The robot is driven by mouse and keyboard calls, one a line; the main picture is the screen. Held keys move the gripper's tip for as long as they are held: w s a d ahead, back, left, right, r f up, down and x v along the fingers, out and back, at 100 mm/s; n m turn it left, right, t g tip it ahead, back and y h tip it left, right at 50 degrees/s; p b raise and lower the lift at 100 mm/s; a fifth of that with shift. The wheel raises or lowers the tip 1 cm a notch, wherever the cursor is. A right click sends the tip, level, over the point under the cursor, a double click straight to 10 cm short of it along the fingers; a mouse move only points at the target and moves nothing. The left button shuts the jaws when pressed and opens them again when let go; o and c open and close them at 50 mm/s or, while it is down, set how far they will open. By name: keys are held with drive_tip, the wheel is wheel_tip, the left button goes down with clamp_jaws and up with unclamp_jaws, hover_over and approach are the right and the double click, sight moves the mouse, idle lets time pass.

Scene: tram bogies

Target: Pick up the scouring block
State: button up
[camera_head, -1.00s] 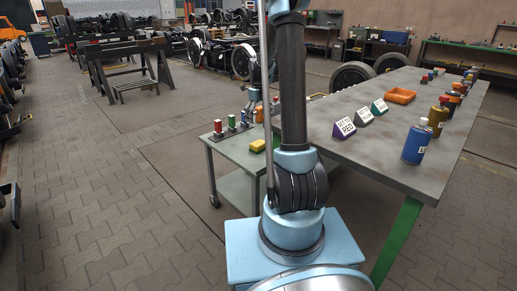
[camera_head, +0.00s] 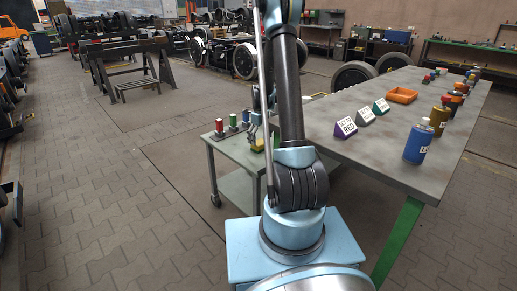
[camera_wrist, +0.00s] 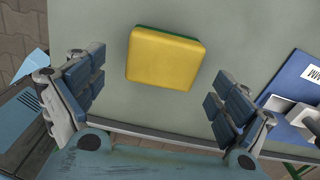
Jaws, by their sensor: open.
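The scouring block (camera_wrist: 165,58) is a yellow rounded square with a green layer showing along its top edge. In the wrist view it lies on the grey surface of the small cart (camera_wrist: 225,25), slightly tilted in the picture. My gripper (camera_wrist: 152,100) is open, with one finger at the left and one at the right. The block lies between the finger lines but higher in the picture, apart from both fingers. In the head view my gripper (camera_head: 256,124) is over the cart, and the block (camera_head: 258,144) shows just below it, partly covered.
Red (camera_head: 219,127), green (camera_head: 233,121) and blue items stand along the cart's back edge. A blue object (camera_wrist: 290,80) is right of my gripper.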

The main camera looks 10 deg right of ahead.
sight(260, 142)
drive_tip(key=shift+d+f, duration=0.1)
drive_tip(key=shift+f, duration=1.8)
drive_tip(key=c, duration=1.1)
